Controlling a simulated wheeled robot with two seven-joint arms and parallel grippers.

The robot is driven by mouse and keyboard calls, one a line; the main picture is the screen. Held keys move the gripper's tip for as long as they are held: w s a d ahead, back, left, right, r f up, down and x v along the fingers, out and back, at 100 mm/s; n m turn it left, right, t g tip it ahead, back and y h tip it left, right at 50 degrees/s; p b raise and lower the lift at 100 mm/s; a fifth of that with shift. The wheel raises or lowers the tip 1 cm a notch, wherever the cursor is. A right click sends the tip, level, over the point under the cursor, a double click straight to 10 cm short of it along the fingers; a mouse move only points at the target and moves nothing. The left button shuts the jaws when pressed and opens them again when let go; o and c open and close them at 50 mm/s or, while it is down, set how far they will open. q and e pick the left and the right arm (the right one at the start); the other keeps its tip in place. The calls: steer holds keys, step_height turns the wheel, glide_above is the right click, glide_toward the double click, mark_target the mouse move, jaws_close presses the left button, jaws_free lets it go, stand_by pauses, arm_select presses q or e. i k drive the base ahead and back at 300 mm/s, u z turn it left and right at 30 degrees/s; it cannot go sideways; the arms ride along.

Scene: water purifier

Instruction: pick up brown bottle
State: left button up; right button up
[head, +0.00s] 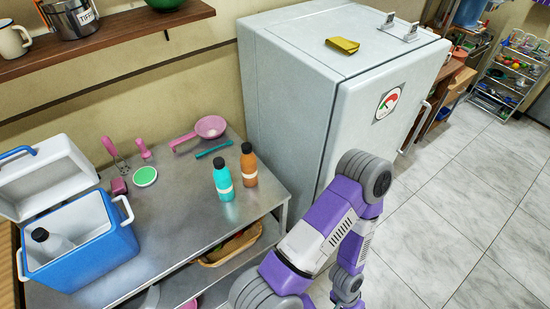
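The brown bottle (249,166) stands upright on the metal table, near its right edge by the fridge. It has a black cap and a pale label band. A teal bottle (223,180) with a black cap stands close beside it, to the left and a little nearer. Neither of my grippers is in view. One of my purple and grey arms rises from the bottom, bends in front of the fridge, and runs back down out of the picture.
The metal table (185,225) also holds a blue cooler (85,262) with a bottle inside, a pink ladle (211,127), and a green-topped brush (145,176). A shelf (110,40) hangs above. Tiled floor (460,215) is open at right.

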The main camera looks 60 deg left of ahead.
mark_target(248, 159)
steer(key=i, duration=0.95)
steer(key=u, duration=2.3)
